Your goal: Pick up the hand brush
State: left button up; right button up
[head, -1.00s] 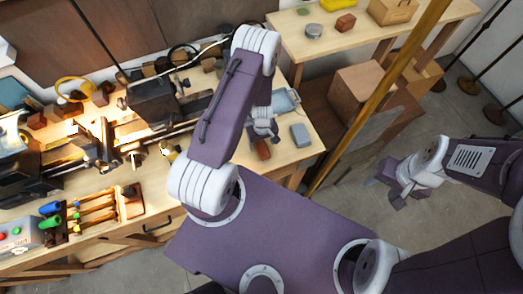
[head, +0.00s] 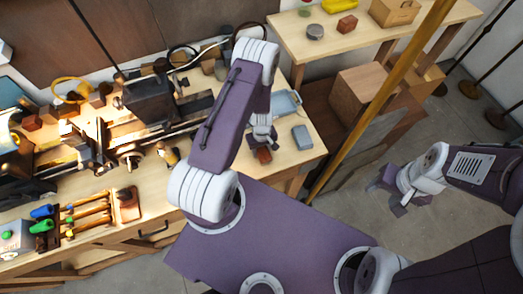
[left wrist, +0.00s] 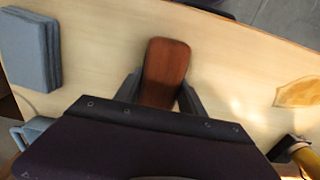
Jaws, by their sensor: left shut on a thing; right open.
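The hand brush shows as a reddish-brown wooden back with a rounded end, in the left wrist view (left wrist: 165,72) and small in the head view (head: 263,155). My left gripper (left wrist: 161,90) is shut on it, one dark finger along each side. In the head view my left gripper (head: 263,139) is at the front right of the workbench, with the brush just below it. The bristles are hidden, and I cannot tell whether the brush is clear of the bench top. My right gripper (head: 391,187) is open and empty over the floor at the right.
A grey-blue pad (head: 302,137) lies right of the brush, and a blue tray (head: 286,103) stands behind it. A lathe-like machine (head: 120,135) and a tool rack (head: 88,213) fill the bench's left. A yellow post (head: 390,85) rises between bench and right arm.

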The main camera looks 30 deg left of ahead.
aim_at(261, 149)
pick_arm(q)
jog(key=shift+r, duration=0.15)
notch_tip(261, 149, up, 10)
jog(key=p, duration=1)
